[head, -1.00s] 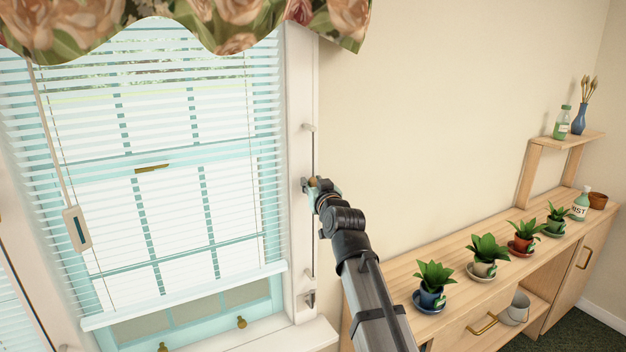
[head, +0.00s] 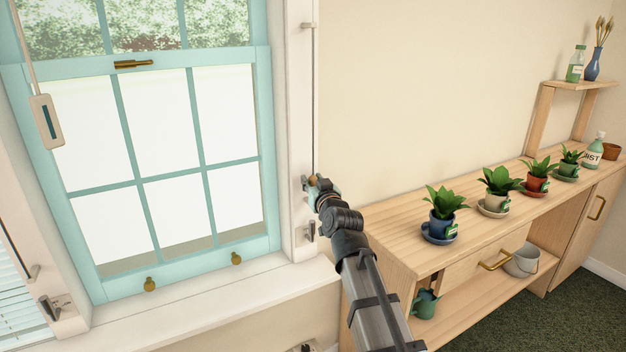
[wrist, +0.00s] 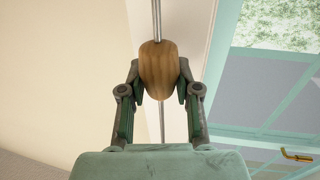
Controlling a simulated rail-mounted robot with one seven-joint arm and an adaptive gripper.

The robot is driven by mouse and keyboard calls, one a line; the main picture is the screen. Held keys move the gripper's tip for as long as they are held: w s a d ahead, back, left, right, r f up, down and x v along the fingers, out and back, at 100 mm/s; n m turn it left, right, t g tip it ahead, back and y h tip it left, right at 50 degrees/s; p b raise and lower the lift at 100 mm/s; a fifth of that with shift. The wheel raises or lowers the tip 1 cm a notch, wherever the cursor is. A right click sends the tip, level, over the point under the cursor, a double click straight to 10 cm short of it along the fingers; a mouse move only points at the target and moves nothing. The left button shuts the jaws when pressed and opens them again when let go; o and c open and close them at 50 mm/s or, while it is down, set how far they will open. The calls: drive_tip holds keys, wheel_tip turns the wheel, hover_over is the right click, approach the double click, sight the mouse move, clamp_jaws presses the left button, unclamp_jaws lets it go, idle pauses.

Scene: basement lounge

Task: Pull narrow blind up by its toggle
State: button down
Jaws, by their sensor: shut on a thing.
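My gripper (head: 313,183) is shut on a wooden toggle (wrist: 160,70), which hangs on a thin cord (head: 314,100) at the right side of the window frame. In the wrist view the two fingers (wrist: 158,88) press on the toggle's sides, with the cord running above and below it. In the head view the toggle is small and mostly hidden by my gripper. The window (head: 160,160) has no slats across the part in view; its blind is out of the picture, above. A metal cleat (head: 310,231) is on the frame just below my gripper.
A wooden shelf unit (head: 390,225) with several potted plants stands close to the right of my arm. A beige tag-like handle (head: 46,122) hangs by a cord at the window's left. Another slatted blind (head: 18,315) is at lower left. The wall between is clear.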

drive_tip(key=shift+f, duration=0.7)
drive_tip(key=c, duration=0.8)
unclamp_jaws()
drive_tip(key=shift+f, duration=0.15)
drive_tip(key=shift+o, duration=0.2)
drive_tip(key=shift+s+d, duration=0.1)
drive_tip(key=shift+s, duration=0.05)
drive_tip(key=v, duration=1.1)
drive_tip(key=shift+s, duration=0.3)
